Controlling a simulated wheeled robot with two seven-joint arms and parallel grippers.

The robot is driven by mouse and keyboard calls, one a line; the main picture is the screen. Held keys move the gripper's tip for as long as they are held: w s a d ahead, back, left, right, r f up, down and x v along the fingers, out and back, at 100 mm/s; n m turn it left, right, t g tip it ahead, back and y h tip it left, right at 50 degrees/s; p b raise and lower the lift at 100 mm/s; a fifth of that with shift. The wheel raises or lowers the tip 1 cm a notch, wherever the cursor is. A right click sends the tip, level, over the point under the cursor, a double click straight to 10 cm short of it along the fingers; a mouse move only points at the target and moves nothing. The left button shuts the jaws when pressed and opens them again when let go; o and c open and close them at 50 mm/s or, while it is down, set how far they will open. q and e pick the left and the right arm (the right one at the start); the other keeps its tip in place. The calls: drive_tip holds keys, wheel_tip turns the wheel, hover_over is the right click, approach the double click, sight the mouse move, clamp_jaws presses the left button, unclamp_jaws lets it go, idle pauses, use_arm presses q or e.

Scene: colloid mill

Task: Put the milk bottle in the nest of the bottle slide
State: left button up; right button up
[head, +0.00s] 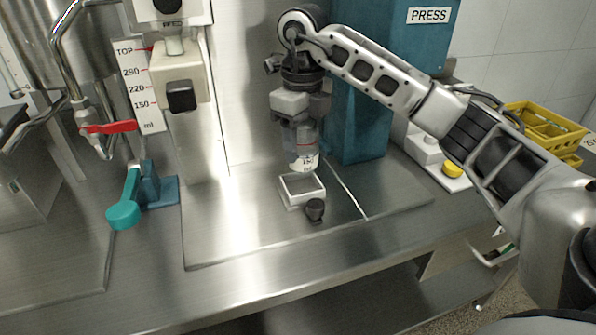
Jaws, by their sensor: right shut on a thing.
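The milk bottle (302,158) is a clear bottle with a pale, printed lower part. My right gripper (301,118) points down and is shut on the bottle's upper part, holding it roughly upright. The nest of the bottle slide (289,200) is a small pale square frame with a grey inside and a black knob (315,210) at its front. The bottle's base shows just above the nest's back edge; I cannot tell whether it touches. My left gripper is not in view.
A teal press column (362,125) stands close behind and right of the bottle. At left are a white scale (138,95), a red-handled tap (108,128) and a teal lever (124,213). The steel plate (235,235) in front is clear. A yellow crate (543,122) stands far right.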

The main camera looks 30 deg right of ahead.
sight(302, 166)
wheel_tip(302, 166, down, 6)
drive_tip(key=shift+r, duration=0.1)
idle(0.4)
drive_tip(key=shift+f, duration=0.2)
drive_tip(key=o, duration=0.9)
drive_tip(key=shift+o, duration=0.2)
drive_tip(key=shift+r, duration=0.15)
